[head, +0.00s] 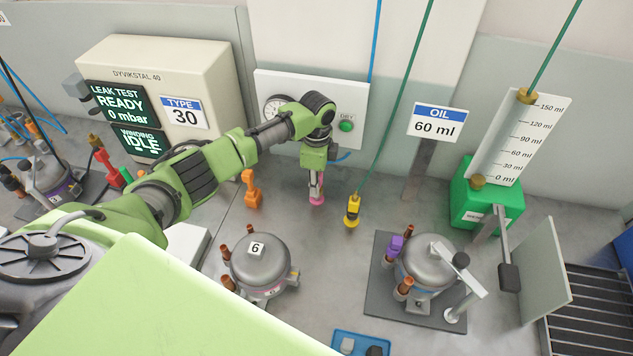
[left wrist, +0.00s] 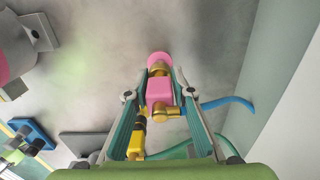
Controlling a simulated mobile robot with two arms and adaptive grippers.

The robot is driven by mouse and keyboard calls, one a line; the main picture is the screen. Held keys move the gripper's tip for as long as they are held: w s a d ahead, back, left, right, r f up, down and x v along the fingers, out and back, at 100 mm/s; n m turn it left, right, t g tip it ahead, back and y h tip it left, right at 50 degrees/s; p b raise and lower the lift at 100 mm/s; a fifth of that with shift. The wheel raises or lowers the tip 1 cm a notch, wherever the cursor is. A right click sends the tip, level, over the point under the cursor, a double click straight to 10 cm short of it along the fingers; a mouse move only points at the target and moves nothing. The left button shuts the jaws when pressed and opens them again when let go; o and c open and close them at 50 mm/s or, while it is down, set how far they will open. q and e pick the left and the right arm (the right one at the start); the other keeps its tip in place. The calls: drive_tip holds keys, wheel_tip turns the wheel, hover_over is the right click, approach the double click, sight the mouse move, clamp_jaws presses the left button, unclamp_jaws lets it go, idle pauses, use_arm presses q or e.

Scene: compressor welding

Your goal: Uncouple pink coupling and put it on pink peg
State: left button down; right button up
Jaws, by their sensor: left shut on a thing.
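My left gripper (head: 316,190) points down over the grey surface in front of the white gauge panel. In the left wrist view its fingers (left wrist: 163,108) are closed on the pink coupling (left wrist: 160,90), a pink block with brass fittings and a blue hose leading off right. A round pink piece (left wrist: 158,57) shows just beyond the coupling; in the head view pink (head: 317,201) shows below the fingertips. I cannot tell whether this is the pink peg or whether the coupling sits on it. My right gripper is not in view.
A yellow coupling (head: 352,210) on a green hose stands close right of the gripper, an orange one (head: 251,190) to its left. Compressor 6 (head: 260,264) stands in front. Another compressor (head: 427,260) with a purple coupling (head: 394,246) stands on a dark plate at right.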

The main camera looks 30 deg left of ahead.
use_arm(q)
drive_tip(key=shift+f, duration=0.45)
drive_tip(key=c, duration=1.7)
unclamp_jaws()
wheel_tip(320, 180, up, 12)
drive_tip(key=shift+f, duration=0.1)
